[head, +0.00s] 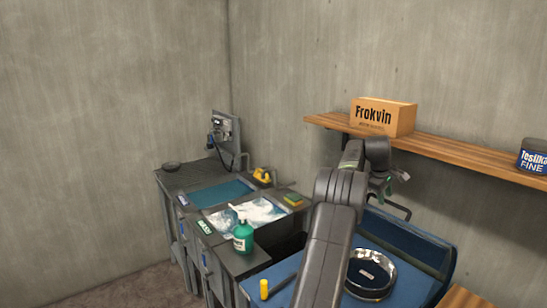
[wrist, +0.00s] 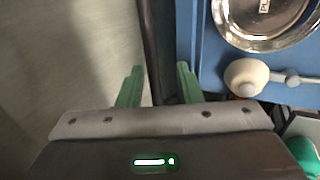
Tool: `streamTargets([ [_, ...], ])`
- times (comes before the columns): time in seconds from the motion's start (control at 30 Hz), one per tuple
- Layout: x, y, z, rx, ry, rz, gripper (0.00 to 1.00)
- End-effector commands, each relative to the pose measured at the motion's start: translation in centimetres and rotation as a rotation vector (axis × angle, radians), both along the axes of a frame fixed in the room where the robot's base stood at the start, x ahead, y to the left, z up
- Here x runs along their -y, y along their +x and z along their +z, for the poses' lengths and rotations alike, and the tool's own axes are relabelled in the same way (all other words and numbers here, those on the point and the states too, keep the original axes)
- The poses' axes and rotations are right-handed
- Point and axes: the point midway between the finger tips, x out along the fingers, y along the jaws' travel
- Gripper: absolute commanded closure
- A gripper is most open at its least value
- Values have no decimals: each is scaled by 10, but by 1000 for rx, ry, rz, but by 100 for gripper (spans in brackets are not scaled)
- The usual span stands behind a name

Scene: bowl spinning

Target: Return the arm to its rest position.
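My grey arm rises from the bottom of the head view, in front of the blue-topped bench. My gripper (wrist: 160,80) shows two green fingers in the wrist view, set well apart with nothing between them, so it is open. In the head view my gripper (head: 386,185) is small and partly hidden behind the wrist, near the shelf's left part. A shiny metal bowl (head: 371,274) sits on the blue surface right of my arm. The bowl also shows at the wrist view's upper right (wrist: 262,40), apart from the fingers.
A wooden shelf (head: 455,155) holds a cardboard box (head: 382,117) and a dark blue tin (head: 533,157). A green bottle (head: 243,237) stands on the grey workstation at left. A yellow cylinder (head: 264,289) stands on the blue surface. A pale knob with a grey rod (wrist: 247,77) lies below the bowl.

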Motion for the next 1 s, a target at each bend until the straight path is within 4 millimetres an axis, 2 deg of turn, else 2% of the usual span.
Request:
streamTargets([
  [0.2, 9, 6, -24, 0, 0, 0, 68],
  [0.4, 11, 8, -32, 0, 0, 0, 68],
  [0.77, 11, 7, -33, -2, 1, 0, 68],
  [1.0, 5, 4, -16, 1, 0, 0, 68],
])
